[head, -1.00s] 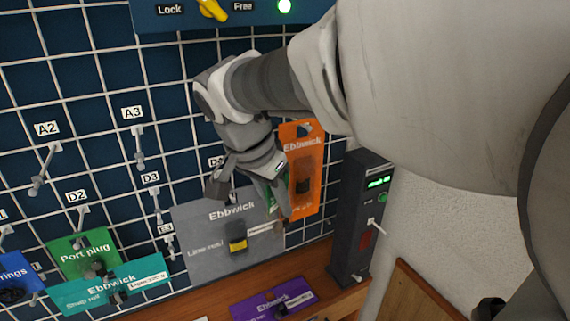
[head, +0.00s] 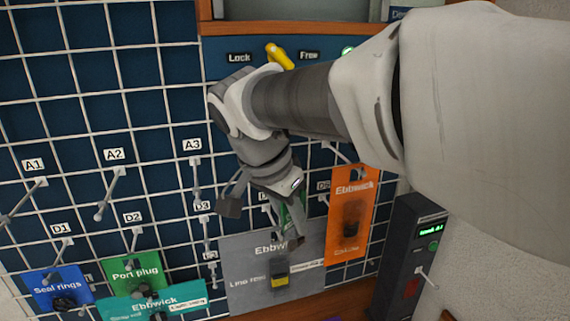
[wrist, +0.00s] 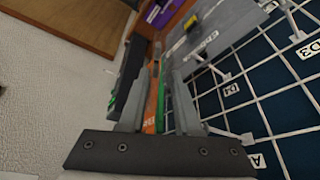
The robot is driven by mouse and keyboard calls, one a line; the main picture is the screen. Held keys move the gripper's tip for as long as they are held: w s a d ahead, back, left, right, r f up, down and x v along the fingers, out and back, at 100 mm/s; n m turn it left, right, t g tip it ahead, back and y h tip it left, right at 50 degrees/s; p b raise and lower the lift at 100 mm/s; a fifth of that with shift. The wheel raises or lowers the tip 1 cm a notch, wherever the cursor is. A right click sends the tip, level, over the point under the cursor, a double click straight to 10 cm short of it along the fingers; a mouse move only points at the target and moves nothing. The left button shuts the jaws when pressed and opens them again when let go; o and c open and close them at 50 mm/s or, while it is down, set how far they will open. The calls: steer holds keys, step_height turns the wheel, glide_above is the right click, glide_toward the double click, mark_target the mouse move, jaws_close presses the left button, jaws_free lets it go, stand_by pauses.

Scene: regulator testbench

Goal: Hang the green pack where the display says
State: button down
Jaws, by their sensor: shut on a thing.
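My gripper (head: 264,218) is in front of the wire grid and is shut on a green pack (head: 293,211). The pack shows only as a thin strip, mostly hidden by the fingers. In the wrist view the green pack (wrist: 161,103) is an edge-on strip between the fingers of my gripper (wrist: 158,92). The display (head: 431,231) is a small lit screen on a dark box at the right; its green text is too small to read surely. Hooks A1 (head: 40,182), A2 (head: 118,172) and A3 (head: 195,165) look empty. Other upper hooks are hidden behind my arm.
An orange pack (head: 349,210) hangs just right of my gripper. A large grey pack (head: 245,285) hangs below it. Green Port plug (head: 135,270), blue (head: 62,285) and teal (head: 150,303) packs hang lower left. A Lock/Free panel (head: 222,70) is above. The upper left grid is clear.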

steer(key=w+a+f+p, duration=0.1)
steer(key=w, duration=0.4)
steer(key=shift+w+a, duration=0.15)
steer(key=shift+w, duration=0.25)
steer(key=shift+f, duration=0.1)
steer(key=shift+w, duration=0.15)
stand_by(0.7)
